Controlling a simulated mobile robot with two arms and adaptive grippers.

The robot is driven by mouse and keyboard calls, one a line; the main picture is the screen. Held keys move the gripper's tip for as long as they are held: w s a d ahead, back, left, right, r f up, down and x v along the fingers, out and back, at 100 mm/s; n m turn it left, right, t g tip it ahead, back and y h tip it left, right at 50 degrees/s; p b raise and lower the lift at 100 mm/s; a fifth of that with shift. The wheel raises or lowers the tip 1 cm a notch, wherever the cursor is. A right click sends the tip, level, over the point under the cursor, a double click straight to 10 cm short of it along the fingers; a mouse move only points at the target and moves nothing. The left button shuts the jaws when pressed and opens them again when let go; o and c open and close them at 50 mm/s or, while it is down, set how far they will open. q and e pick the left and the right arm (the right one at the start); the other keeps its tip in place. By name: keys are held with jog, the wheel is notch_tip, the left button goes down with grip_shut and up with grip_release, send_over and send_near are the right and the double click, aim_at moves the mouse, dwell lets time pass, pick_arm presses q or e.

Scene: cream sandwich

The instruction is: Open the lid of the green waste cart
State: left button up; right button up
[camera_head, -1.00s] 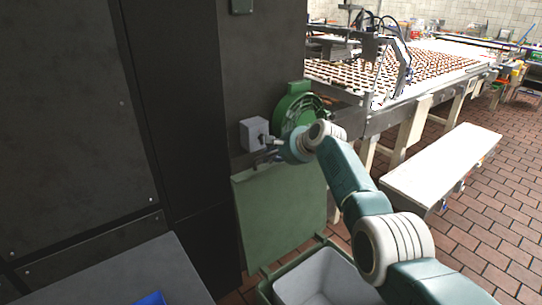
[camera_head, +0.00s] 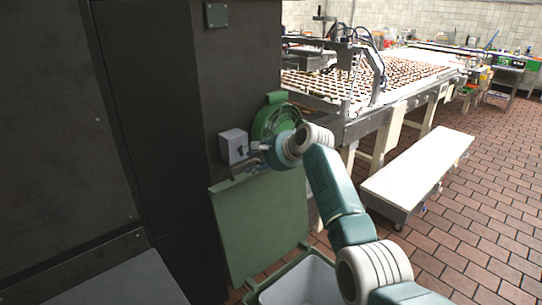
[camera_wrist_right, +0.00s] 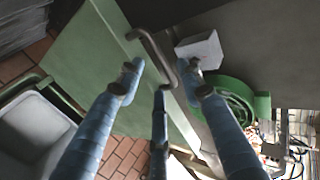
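The green waste cart (camera_head: 285,265) is at the bottom of the head view, with a grey inner bin (camera_head: 302,285) in it. Its flat green lid (camera_head: 262,222) stands raised, nearly upright, against the dark cabinet. The cart's opening is uncovered. My right gripper (camera_head: 256,160) is at the lid's top edge. In the right wrist view its blue fingers (camera_wrist_right: 160,86) are spread apart around a bent metal handle (camera_wrist_right: 153,44) by the lid's edge. I cannot tell whether they touch it. My left gripper is not in view.
A grey box (camera_head: 234,146) and a round green housing (camera_head: 275,122) are on the dark cabinet (camera_head: 160,110) just behind the right gripper. A conveyor with rows of sandwiches (camera_head: 415,75) and a white bench (camera_head: 420,170) stand to the right. The brick floor (camera_head: 475,225) is clear at right.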

jog(key=v, duration=0.9)
jog(key=shift+r, duration=0.1)
